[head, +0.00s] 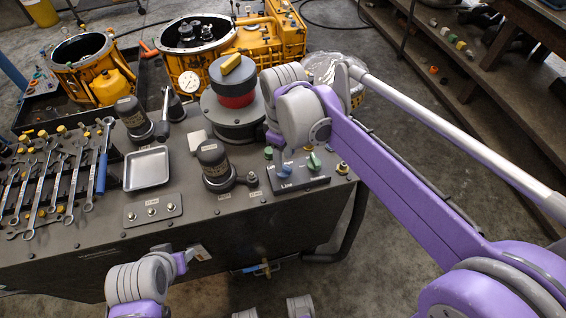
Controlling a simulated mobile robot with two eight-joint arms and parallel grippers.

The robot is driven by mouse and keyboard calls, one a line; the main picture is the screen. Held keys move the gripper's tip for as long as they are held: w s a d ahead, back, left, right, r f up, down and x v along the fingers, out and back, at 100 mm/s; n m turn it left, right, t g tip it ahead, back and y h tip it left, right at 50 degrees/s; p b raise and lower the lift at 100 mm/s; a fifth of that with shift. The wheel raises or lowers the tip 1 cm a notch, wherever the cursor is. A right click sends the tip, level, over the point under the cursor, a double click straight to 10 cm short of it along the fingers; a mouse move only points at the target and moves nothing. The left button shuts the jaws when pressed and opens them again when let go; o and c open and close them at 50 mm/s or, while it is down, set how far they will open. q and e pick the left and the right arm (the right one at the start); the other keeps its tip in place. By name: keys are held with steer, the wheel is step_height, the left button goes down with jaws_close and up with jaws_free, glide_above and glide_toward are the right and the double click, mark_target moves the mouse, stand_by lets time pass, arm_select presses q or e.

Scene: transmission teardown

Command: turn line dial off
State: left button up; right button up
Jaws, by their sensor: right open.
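The control box (297,176) sits at the front right of the grey bench top. It carries a blue dial (285,172) beside a "Line" label and a green dial (313,161). The exact setting of the blue dial is too small to read. My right gripper (273,141) is above and behind the box, partly hidden by my purple wrist, open and apart from the dials. My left gripper (198,253) is low in front of the bench edge, and its fingers are too unclear to judge.
A red-and-grey round fixture (235,92) stands behind the box. A dark cylindrical unit (213,163) with a side lever stands left of it. A metal tray (147,168), wrenches (70,180) and a switch plate (153,210) lie further left. Yellow transmission housings (190,55) stand behind.

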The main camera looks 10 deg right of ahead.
steer(key=shift+f, duration=1.45)
jaws_close()
